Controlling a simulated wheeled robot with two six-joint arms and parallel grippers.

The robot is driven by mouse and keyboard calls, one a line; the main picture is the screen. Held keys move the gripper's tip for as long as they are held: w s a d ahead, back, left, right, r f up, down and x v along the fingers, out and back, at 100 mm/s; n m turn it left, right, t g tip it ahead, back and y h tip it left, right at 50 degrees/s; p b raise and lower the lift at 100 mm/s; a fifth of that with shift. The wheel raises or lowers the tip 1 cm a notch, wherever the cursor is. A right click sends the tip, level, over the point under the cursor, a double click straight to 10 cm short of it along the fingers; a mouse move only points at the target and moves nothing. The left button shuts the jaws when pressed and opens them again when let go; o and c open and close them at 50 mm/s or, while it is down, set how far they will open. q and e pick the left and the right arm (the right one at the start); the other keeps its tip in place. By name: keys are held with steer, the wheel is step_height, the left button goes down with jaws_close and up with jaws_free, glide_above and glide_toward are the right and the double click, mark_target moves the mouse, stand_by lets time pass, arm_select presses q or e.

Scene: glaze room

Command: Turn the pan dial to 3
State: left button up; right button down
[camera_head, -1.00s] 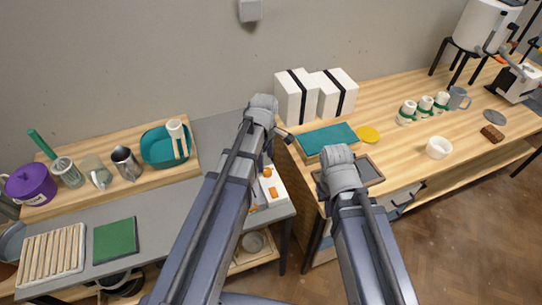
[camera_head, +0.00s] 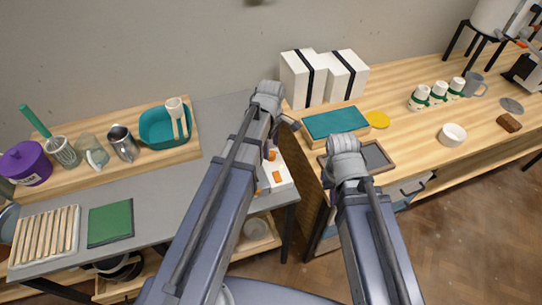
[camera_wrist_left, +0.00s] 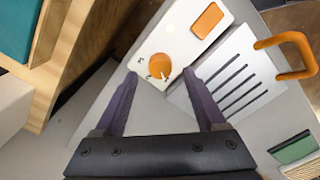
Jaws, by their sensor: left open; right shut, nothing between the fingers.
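The orange round dial (camera_wrist_left: 158,66) sits on a white panel (camera_wrist_left: 172,32) in the left wrist view. A pale pointer mark shows near its lower edge; I cannot read the setting or the small marks around it. My left gripper (camera_wrist_left: 161,75) is open, with its two fingertips on either side of the dial's near edge; contact is not visible. In the head view, the white unit with orange parts (camera_head: 280,185) is partly hidden behind my left arm. My right arm shows in the head view, but its gripper is hidden.
An orange button (camera_wrist_left: 207,20), a slotted plate (camera_wrist_left: 225,75) and an orange handle (camera_wrist_left: 290,52) lie beside the dial. A wooden bench with a teal-topped tray (camera_head: 335,122) and white boxes (camera_head: 303,80) stands right of the unit. The grey counter (camera_head: 165,190) is partly clear.

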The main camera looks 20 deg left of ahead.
mark_target(271, 155)
arm_select(q)
steer(key=shift+f+b, duration=0.9)
steer(key=shift+f, duration=0.55)
arm_select(e)
step_height(271, 155, down, 3)
steer(key=shift+r, duration=0.1)
arm_select(q)
steer(key=shift+r, duration=0.1)
steer(key=shift+c, duration=0.3)
jaws_close()
